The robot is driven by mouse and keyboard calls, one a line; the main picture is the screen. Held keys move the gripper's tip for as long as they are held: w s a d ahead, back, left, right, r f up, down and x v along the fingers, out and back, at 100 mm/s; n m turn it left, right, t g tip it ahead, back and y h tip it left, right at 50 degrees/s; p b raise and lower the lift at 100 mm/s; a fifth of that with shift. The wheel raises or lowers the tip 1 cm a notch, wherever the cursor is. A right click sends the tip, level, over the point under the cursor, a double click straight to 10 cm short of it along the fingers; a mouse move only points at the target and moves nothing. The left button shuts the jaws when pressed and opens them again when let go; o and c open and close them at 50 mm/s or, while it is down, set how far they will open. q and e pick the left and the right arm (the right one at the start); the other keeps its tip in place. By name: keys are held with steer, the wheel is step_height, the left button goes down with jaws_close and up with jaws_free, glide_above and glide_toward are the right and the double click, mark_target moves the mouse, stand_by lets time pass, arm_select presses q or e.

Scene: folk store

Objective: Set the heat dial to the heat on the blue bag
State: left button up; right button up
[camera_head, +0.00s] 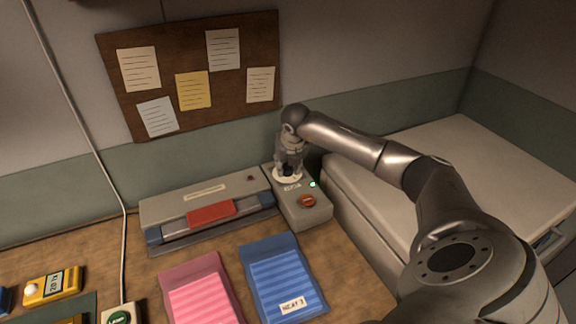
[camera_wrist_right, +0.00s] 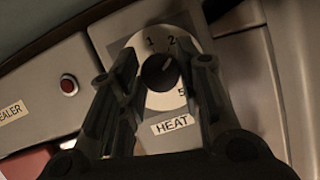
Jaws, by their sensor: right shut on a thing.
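The heat dial is a dark knob (camera_wrist_right: 160,72) on a round white plate (camera_wrist_right: 168,100) above a HEAT label. The numbers 1, 2 and 5 show; the rest are hidden by my fingers. A pale pointer mark on the knob appears to face the 2. My right gripper (camera_wrist_right: 168,66) is shut on the knob, one finger on each side; in the head view my right gripper (camera_head: 288,170) reaches down to the dial from above. The blue bag (camera_head: 270,262) lies flat on the table; its white label (camera_head: 292,307) appears to read HEAT 3. My left gripper is not in view.
The dial's box joins a grey sealer (camera_head: 165,207) with a red bar (camera_head: 211,213). The box has a red button (camera_head: 307,201) and a lit green lamp (camera_head: 312,184). A pink bag (camera_head: 200,285) lies beside the blue one. A yellow device (camera_head: 52,286) sits at left.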

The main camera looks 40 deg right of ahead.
steer(key=shift+w+m+g+h+b, duration=0.1)
steer(key=shift+m+g+h+b, duration=0.2)
steer(key=shift+m, duration=0.8)
steer(key=shift+m+g+h+b, duration=0.2)
steer(key=shift+m+h+b, duration=0.15)
steer(key=shift+m, duration=0.75)
steer(key=shift+r, duration=0.1)
steer(key=o, duration=1)
steer(key=v, duration=1.2)
steer(key=shift+a, duration=0.1)
